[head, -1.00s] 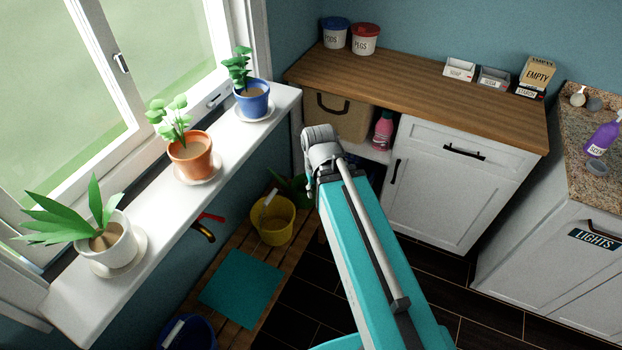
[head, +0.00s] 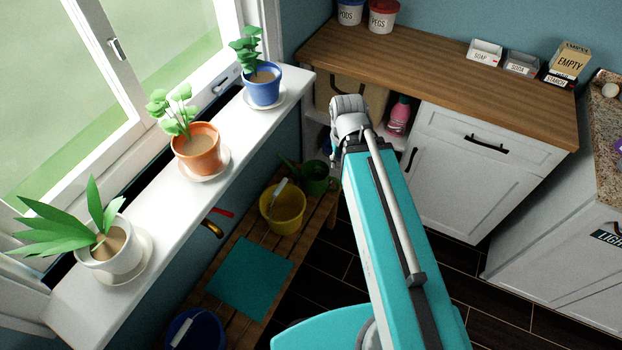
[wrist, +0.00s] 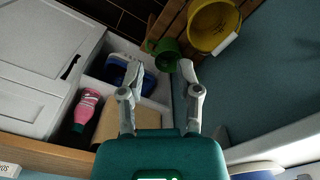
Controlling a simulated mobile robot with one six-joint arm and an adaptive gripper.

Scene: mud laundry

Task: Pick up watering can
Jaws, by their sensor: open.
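The green watering can (head: 316,180) stands at the far end of the slatted wooden bench (head: 228,306), beside the yellow bucket (head: 283,212). It is partly in shadow. In the wrist view the watering can (wrist: 167,56) lies beyond my fingertips, with the yellow bucket (wrist: 210,27) to its upper right. My gripper (wrist: 162,72) is open and empty, its two fingers apart. It does not touch the can. In the head view the fingers are mostly hidden behind my wrist.
A white windowsill (head: 215,160) with potted plants runs along the left above the bench. A wooden-topped counter (head: 440,75) with open shelves stands behind my wrist. A pink bottle (wrist: 85,108) and a blue-and-white item (wrist: 122,68) are on the shelves. A blue bucket (head: 195,330) is nearer.

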